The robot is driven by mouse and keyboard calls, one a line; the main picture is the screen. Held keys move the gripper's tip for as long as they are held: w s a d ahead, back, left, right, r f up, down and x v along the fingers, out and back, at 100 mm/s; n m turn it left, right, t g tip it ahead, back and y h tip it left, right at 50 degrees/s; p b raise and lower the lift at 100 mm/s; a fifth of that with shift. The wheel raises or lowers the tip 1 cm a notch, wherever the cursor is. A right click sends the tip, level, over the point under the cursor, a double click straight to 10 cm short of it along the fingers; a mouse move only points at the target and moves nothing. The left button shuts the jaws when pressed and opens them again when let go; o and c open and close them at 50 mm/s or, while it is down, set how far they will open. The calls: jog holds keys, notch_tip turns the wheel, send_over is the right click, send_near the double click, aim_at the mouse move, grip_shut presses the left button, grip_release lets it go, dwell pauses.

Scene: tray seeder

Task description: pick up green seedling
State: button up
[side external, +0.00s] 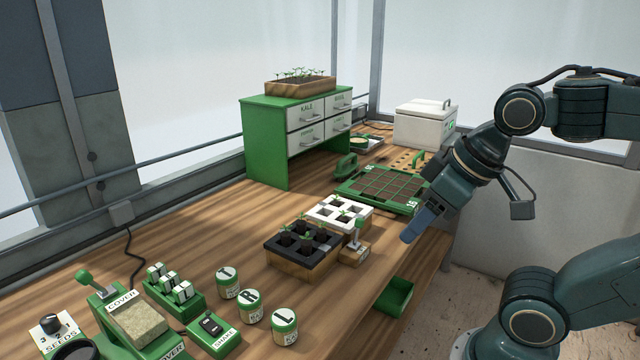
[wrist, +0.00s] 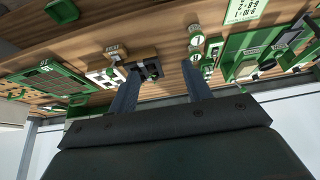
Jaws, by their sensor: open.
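Several small green seedlings (side external: 307,231) stand in dark plugs in a black cell tray (side external: 301,262) on a wooden base at mid-table. Behind it, a white cell tray (side external: 325,208) holds a few more green plants (side external: 343,212). Both the black tray (wrist: 152,70) and the white tray (wrist: 97,77) show small and upside down in the wrist view. My gripper (side external: 418,224) is open and empty, above the table's right edge and to the right of both trays. In the wrist view its two fingers (wrist: 160,68) are spread wide; the left one overlaps the trays' area.
A small lever block (side external: 355,250) stands right of the black tray. A green grid tray (side external: 380,187) lies behind. Labelled jars (side external: 250,304), a green drawer cabinet (side external: 268,140) and a white box (side external: 424,124) also stand on the table.

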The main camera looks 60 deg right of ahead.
jog(key=shift+w+r, duration=0.1)
jog(key=w+d+r+n+g, duration=0.1)
jog(key=w+d+n, duration=0.1)
jog(key=w+n, duration=0.35)
jog(key=w+d+r+n+g, duration=0.2)
jog(key=w+n, duration=0.1)
jog(key=w, duration=0.6)
jog(key=w+d+f+n+g+y, duration=0.1)
jog(key=w+d+f+n+g, duration=0.1)
jog(key=w+d+f+n, duration=0.6)
jog(key=w+d, duration=0.3)
jog(key=w, duration=0.1)
jog(key=shift+y, duration=0.4)
jog(key=shift+n, duration=0.25)
send_over(323, 229)
notch_tip(323, 229, down, 8)
jog(key=shift+r, duration=0.25)
jog(key=shift+f, duration=0.45)
